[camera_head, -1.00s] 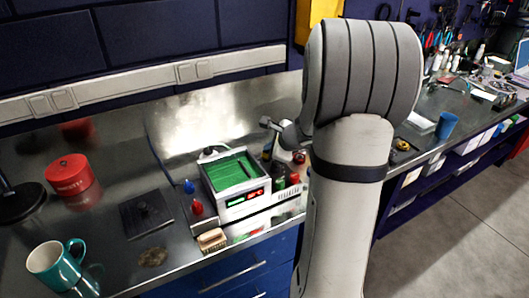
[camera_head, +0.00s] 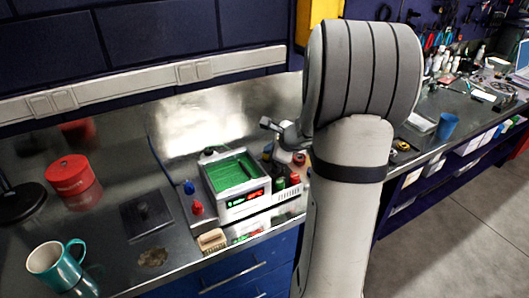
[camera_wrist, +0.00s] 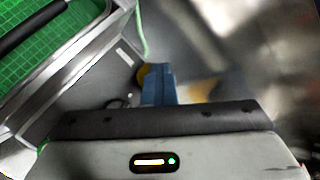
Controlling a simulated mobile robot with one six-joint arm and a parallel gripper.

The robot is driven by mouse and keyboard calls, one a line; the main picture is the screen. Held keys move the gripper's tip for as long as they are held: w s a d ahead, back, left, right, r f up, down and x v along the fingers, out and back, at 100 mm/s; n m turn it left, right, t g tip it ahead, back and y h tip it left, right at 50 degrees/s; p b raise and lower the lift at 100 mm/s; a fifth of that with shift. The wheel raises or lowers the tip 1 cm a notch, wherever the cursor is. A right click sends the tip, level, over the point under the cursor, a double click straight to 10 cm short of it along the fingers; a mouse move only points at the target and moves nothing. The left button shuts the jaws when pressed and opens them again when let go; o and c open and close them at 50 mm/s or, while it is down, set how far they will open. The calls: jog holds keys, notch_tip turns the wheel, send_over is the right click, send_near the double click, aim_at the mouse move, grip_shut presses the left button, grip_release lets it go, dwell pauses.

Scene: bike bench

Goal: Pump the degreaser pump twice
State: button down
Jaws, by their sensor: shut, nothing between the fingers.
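I cannot pick out the degreaser pump for certain. Several small bottles (camera_head: 281,182) with red and green parts stand at the right end of the green-topped cleaner, partly behind my arm, and the pump may be among them. My gripper is above that area; its fingers are mostly hidden by my arm in the head view. In the wrist view my gripper (camera_wrist: 158,85) shows as a narrow blue shape, shut and empty. A blurred yellow thing lies behind the fingertips. I cannot tell whether they touch anything.
The cleaner (camera_head: 243,206) has a lit display and stands on the steel bench. A blue cup (camera_head: 447,126) stands at right.

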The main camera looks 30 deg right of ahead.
jog(key=shift+f, duration=0.25)
dwell(0.4)
jog(key=shift+s+f+b, duration=0.15)
jog(key=shift+f+b, duration=0.2)
jog(key=shift+b, duration=0.25)
jog(key=shift+r, duration=0.15)
jog(key=r+p, duration=0.2)
jog(key=r, duration=0.1)
jog(key=r+p, duration=0.3)
jog(key=shift+w+r, duration=0.2)
jog(key=shift+r, duration=0.1)
jog(key=shift+f, duration=0.1)
dwell(2.4)
